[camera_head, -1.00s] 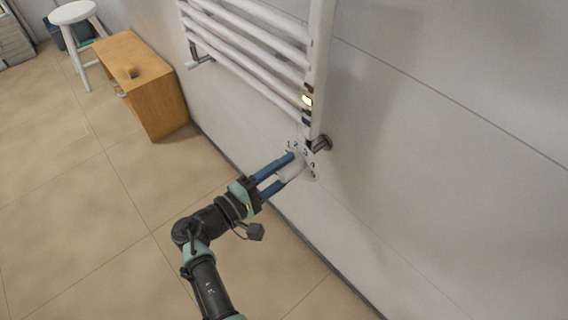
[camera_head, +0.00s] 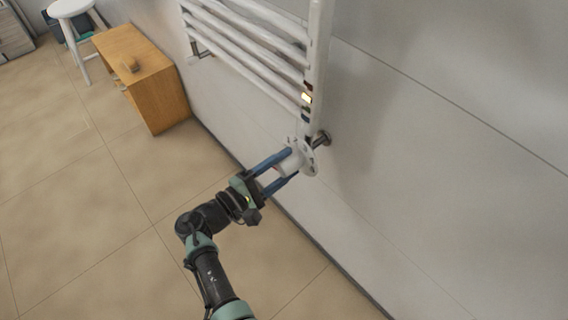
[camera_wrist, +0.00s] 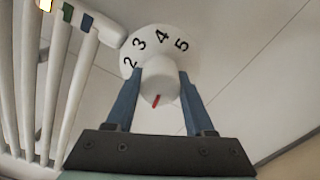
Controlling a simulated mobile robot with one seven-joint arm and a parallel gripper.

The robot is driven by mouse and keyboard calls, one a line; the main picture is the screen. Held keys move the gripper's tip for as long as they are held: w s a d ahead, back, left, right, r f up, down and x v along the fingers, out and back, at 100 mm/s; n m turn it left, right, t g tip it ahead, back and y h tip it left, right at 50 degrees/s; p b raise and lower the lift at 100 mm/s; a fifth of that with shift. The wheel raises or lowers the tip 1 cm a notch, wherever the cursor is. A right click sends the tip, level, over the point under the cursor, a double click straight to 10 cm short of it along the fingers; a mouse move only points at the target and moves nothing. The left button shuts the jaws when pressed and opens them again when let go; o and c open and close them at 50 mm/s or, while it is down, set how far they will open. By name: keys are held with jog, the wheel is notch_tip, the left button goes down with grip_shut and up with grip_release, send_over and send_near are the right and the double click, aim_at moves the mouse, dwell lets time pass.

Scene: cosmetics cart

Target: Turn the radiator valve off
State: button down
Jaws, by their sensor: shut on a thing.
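The white radiator valve knob (camera_head: 291,163) sits at the lower end of the towel radiator (camera_head: 317,75). Behind it is a round white dial plate (camera_wrist: 158,38); the wrist view shows the numbers 2, 3, 4 and 5 on it. The knob also shows in the wrist view (camera_wrist: 160,78), with a red mark on its near lower edge, pointing away from those numbers. My gripper (camera_head: 292,162) has its two blue fingers on opposite sides of the knob, shut on it. The rest of the dial is hidden behind the knob and fingers.
The radiator bars and upright rise just above the valve, close to the wall (camera_head: 440,180). A wooden cabinet (camera_head: 150,80) and a white stool (camera_head: 70,10) stand at the upper left. The tiled floor (camera_head: 100,230) between is clear.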

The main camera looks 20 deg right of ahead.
jog(key=shift+c, duration=1.3)
grip_release()
jog(key=shift+a, duration=0.1)
jog(key=p+v, duration=0.1)
jog(key=v, duration=1.1)
jog(key=shift+s+a+p, duration=0.2)
jog(key=shift+a+p, duration=0.15)
